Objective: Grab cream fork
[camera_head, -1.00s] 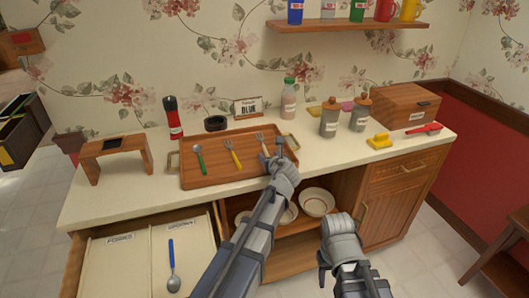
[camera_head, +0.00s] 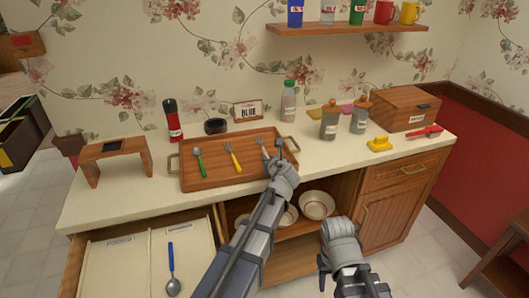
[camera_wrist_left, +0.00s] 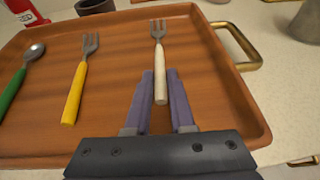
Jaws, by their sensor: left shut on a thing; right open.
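The cream fork (camera_wrist_left: 160,60) has a metal head and a cream handle. It lies at the right part of the wooden tray (camera_wrist_left: 35,135), tines pointing away from me. My left gripper (camera_wrist_left: 161,95) is shut on its handle, one purple finger on each side. In the head view, the fork (camera_head: 260,140) shows just beyond my left gripper (camera_head: 272,160), which hides part of the handle. The yellow fork (camera_wrist_left: 80,75) lies to its left. My right gripper (camera_head: 325,275) is open and empty, low in front of the counter.
A green-handled spoon (camera_head: 200,163) lies at the tray's left. Bottles (camera_head: 329,120) stand to the right. The open drawer (camera_head: 120,270) holds a blue-handled spoon (camera_head: 172,270).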

